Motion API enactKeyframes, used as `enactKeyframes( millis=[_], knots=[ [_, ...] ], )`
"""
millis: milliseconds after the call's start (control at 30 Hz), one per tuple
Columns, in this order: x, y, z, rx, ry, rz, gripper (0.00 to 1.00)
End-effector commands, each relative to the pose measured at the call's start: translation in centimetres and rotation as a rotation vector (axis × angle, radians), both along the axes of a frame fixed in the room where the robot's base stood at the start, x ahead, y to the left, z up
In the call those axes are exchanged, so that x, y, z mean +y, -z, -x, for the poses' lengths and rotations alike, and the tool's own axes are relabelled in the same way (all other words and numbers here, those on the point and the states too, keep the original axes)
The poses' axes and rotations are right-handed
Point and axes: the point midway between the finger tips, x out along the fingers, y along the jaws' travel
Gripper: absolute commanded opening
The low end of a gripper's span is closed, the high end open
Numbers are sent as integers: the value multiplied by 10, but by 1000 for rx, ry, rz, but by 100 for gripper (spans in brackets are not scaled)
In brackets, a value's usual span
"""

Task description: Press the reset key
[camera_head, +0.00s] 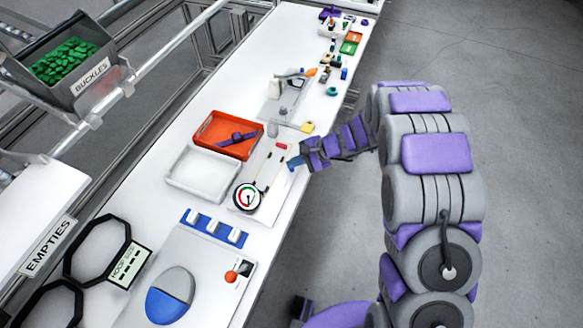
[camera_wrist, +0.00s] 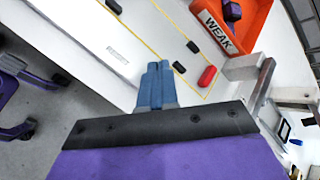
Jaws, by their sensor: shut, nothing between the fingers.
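My gripper (camera_head: 295,162) is at the right edge of the white board with the gauge. Its blue fingers are shut and empty in the wrist view (camera_wrist: 158,85), over the white board (camera_wrist: 130,25). A small pale label (camera_wrist: 117,52) lies on the board left of the fingertips; its lettering is too small to read. A red rounded piece (camera_wrist: 207,77) lies right of the fingers; a red piece also shows in the head view (camera_head: 281,145). Black pieces (camera_wrist: 193,46) sit along a yellow line. I cannot tell which part is the reset key, or whether the fingertips touch the board.
A round gauge (camera_head: 247,197) stands at the board's near end. Left of the board are an orange tray (camera_head: 205,141) with a purple strap and an empty white tray (camera_head: 178,178). A grey block (camera_wrist: 240,67) is close right of the fingers.

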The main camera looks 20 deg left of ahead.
Motion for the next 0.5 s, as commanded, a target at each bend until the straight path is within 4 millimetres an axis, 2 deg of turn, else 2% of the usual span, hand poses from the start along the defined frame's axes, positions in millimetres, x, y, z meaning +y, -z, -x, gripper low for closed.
enactKeyframes(
  millis=[267, 500],
  knots=[
    [0, -4, 0, 0, 1, -1, 0],
    [0, -25, 0, -2, 0, -2, 0]
  ],
)
